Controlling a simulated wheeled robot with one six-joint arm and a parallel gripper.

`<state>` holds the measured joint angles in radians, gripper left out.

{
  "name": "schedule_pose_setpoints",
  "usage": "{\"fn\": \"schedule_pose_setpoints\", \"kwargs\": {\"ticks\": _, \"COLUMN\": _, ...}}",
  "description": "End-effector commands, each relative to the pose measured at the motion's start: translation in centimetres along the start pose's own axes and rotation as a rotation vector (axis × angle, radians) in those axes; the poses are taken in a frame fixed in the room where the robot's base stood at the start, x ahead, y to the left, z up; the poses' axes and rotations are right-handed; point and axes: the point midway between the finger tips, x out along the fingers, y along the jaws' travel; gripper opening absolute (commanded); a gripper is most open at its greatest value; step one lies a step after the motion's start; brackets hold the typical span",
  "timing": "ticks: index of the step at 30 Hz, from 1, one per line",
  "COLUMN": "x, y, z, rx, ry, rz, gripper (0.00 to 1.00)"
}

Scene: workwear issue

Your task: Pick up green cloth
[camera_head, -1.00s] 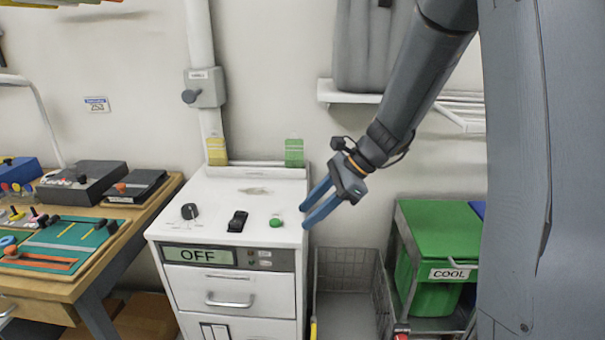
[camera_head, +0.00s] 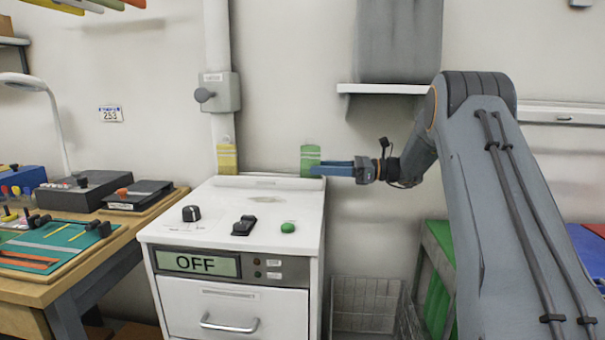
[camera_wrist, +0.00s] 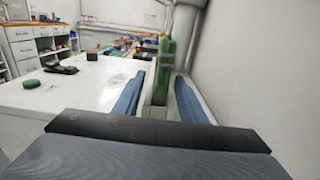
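The green cloth (camera_head: 311,156) stands upright at the back right corner of the white cabinet (camera_head: 170,232), against the wall. My gripper (camera_head: 318,169) reaches in from the right, with its blue fingertips at the cloth's lower right part. In the wrist view the green cloth (camera_wrist: 161,75) stands between my two blue fingers. The fingers are apart, with a gap beside the cloth, so my gripper (camera_wrist: 160,92) is open around it. The cloth's lower end is partly hidden by the fingers in the head view.
A yellow cloth (camera_head: 227,158) stands at the back left of the cabinet top. A black knob (camera_head: 191,213), a black switch (camera_head: 243,226) and a green button (camera_head: 288,228) sit on the top. A wall shelf (camera_head: 382,89) is above my forearm. A wire basket (camera_head: 362,305) is below.

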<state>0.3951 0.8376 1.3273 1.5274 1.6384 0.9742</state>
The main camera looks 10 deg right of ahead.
Motion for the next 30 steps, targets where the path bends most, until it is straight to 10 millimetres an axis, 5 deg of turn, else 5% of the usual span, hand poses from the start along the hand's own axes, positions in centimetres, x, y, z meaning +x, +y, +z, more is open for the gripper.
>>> {"fn": "schedule_pose_setpoints", "kwargs": {"ticks": 18, "x": 7.0, "y": -0.3, "z": 0.5, "rx": 0.002, "ry": 0.002, "rz": 0.003, "gripper": 0.38}}
{"fn": "schedule_pose_setpoints", "kwargs": {"ticks": 26, "x": 7.3, "y": -0.4, "z": 0.5, "rx": 0.001, "ry": 0.002, "rz": 0.000, "gripper": 0.38}}
{"fn": "schedule_pose_setpoints", "kwargs": {"ticks": 30, "x": 7.3, "y": -0.3, "z": 0.5, "rx": 0.001, "ry": 0.002, "rz": 0.001, "gripper": 0.14}}
